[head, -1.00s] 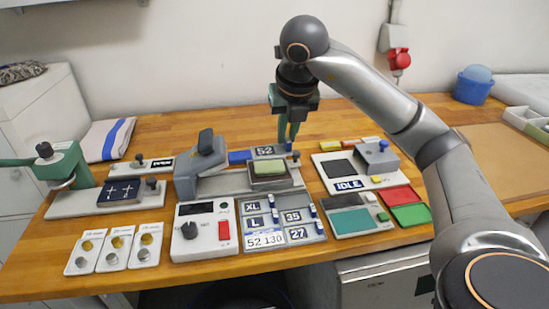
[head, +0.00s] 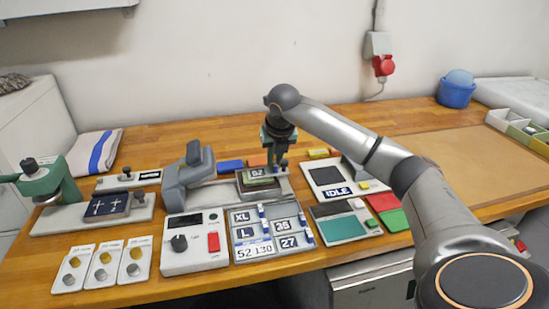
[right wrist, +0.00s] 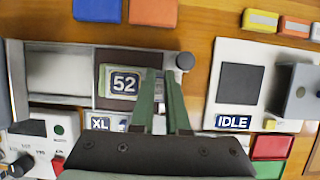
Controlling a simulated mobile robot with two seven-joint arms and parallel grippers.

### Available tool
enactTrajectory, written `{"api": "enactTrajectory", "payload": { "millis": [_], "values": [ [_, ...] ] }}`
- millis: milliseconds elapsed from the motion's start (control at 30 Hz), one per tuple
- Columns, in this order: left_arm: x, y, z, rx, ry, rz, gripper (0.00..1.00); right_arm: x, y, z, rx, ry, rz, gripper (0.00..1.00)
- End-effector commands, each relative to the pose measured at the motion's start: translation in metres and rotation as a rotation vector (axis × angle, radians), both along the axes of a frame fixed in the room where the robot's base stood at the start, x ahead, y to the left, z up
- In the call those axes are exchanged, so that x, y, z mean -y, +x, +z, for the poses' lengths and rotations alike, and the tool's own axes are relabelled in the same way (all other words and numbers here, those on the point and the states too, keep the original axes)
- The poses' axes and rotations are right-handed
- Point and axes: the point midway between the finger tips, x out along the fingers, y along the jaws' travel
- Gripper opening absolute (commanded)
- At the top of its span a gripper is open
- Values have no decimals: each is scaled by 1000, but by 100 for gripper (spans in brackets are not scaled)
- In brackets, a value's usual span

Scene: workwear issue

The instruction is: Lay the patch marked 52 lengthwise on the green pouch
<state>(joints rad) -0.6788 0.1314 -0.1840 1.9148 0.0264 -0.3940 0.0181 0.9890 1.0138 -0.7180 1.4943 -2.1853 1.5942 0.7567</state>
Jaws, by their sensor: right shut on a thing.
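The patch marked 52 (head: 262,173) is dark with white figures, and it also shows in the right wrist view (right wrist: 123,83). It lies over the light green pouch (head: 257,184), with its long side along the pouch. I cannot tell whether patch and pouch touch. The pouch rests on the dark plate of the press and is mostly hidden under the patch. My right gripper (right wrist: 160,80) is shut at the patch's right end, where its green fingers hide the gripped part. My left gripper is not in view.
The grey press arm (head: 190,178) stands left of the pouch. A tray of marked patches (head: 268,232) lies in front, and a device reading IDLE (head: 337,191) stands to the right. Blue (head: 230,166) and orange blocks lie behind. Bare wood is free at the back.

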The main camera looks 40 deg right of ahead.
Motion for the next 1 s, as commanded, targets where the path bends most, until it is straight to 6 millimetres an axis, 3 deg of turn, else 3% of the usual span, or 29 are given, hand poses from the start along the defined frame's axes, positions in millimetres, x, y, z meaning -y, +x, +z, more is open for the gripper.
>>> {"api": "enactTrajectory", "payload": {
  "millis": [400,433,667,1000],
  "values": [
    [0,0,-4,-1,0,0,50,0,0,-6,1,0,-1,0],
    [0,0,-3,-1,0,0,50,0,0,-5,1,0,-1,16],
    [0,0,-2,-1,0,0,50,0,0,-4,1,0,-1,42],
    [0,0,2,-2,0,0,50,0,0,2,2,0,-1,43]
  ]
}}
